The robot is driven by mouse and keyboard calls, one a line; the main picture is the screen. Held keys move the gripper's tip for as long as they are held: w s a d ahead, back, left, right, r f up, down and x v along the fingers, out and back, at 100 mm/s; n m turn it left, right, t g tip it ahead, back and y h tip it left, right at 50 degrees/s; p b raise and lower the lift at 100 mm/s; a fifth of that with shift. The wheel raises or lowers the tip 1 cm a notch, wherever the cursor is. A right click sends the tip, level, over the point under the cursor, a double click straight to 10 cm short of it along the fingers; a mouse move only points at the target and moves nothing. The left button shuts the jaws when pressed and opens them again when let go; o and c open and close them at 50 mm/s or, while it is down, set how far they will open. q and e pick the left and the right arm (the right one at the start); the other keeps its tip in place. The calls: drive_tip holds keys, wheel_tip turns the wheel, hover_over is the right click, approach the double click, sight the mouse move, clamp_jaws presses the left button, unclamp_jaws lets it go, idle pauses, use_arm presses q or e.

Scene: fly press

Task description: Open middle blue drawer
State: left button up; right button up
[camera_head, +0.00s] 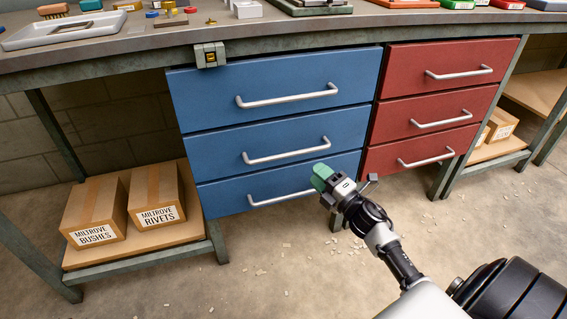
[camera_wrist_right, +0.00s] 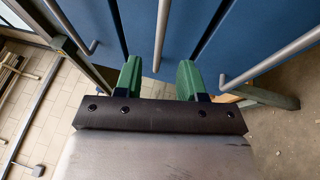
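The middle blue drawer (camera_head: 230,154) is the second of three stacked blue drawers and looks flush with the others. Its silver bar handle (camera_head: 287,152) spans the front; in the right wrist view the handle (camera_wrist_right: 160,32) runs down from the top edge. My right gripper (camera_head: 322,178) is in front of the drawers, below the handle's right end. In the right wrist view my right gripper (camera_wrist_right: 159,75) is open, its green fingers apart, with the handle's near end in line with the gap. I cannot tell whether that end is between the fingertips. My left gripper is not in view.
The top blue handle (camera_head: 287,96) and bottom blue handle (camera_head: 280,199) lie above and below. Red drawers (camera_head: 435,115) stand to the right. Cardboard boxes (camera_head: 155,193) sit on the lower left shelf. The floor (camera_head: 290,285) in front is open, with small scattered scraps.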

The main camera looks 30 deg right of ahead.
sight(295, 153)
drive_tip(key=b+x, duration=0.2)
drive_tip(key=x, duration=0.8)
drive_tip(key=shift+d, duration=0.2)
clamp_jaws()
